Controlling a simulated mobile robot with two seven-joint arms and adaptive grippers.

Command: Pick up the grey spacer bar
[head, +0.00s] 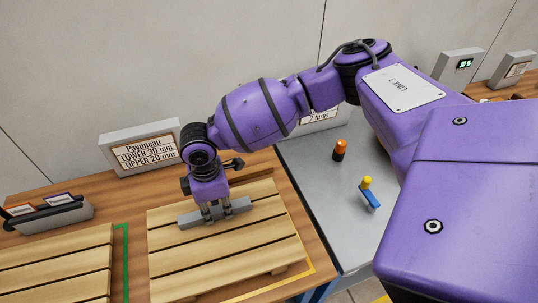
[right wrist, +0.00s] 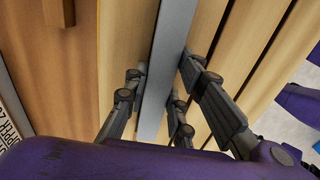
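The grey spacer bar (head: 238,206) lies on the slatted wooden pallet (head: 215,268), near its back edge. It runs left to right in the head view. My right gripper (head: 214,215) points down over the middle of the bar. In the right wrist view the bar (right wrist: 172,45) runs between the fingers of the gripper (right wrist: 160,88). The fingers stand on both sides of it, with a visible gap on the left side, so the gripper looks open. The fingers hide part of the bar. My left gripper is not in view.
A second pallet (head: 60,268) stands at the left. A dark holder with labels (head: 48,214) sits at far left.

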